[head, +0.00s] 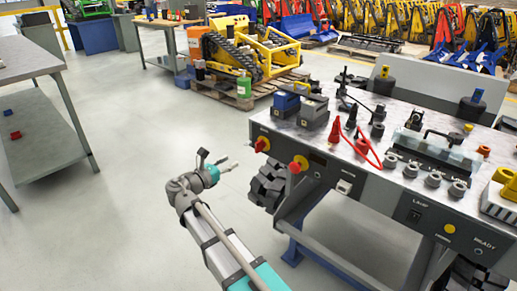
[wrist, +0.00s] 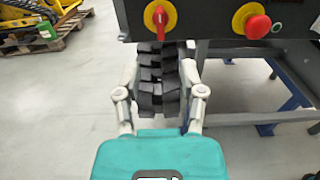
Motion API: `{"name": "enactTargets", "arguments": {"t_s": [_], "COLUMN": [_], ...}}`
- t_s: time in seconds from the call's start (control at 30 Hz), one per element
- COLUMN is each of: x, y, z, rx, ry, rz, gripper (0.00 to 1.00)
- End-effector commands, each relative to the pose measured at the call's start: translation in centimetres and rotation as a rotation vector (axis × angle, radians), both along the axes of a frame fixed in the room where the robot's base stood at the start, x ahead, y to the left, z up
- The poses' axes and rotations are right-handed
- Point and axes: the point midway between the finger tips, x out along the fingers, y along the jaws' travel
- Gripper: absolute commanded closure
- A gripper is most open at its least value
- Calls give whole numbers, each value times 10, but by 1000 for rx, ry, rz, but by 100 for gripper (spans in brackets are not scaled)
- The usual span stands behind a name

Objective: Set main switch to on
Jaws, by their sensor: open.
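The main switch appears to be the red rotary handle on a yellow plate (head: 261,144) at the left end of the console's dark front panel. In the wrist view the same switch (wrist: 160,17) is at the top centre, its red handle roughly upright; its on/off marks cannot be read. My gripper (head: 231,163) is left of the panel in the head view, apart from the switch. In the wrist view my gripper (wrist: 160,70) is open and empty, its two fingers spread below the switch.
A red mushroom button on yellow (head: 298,164) sits right of the switch, also in the wrist view (wrist: 257,26). Black tracks (head: 268,186) hang below the panel. A red cable (head: 371,148) lies over the console top (head: 315,140). The floor at left is clear up to a grey bench (head: 45,160).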

Motion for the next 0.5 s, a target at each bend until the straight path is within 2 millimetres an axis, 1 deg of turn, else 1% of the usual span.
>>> {"name": "enactTargets", "arguments": {"t_s": [0.27, 0.5], "x": [1, 11], "y": [-2, -8], "z": [0, 0], "rx": [3, 4], "ry": [0, 0], "rz": [-1, -2], "gripper": [49, 49]}}
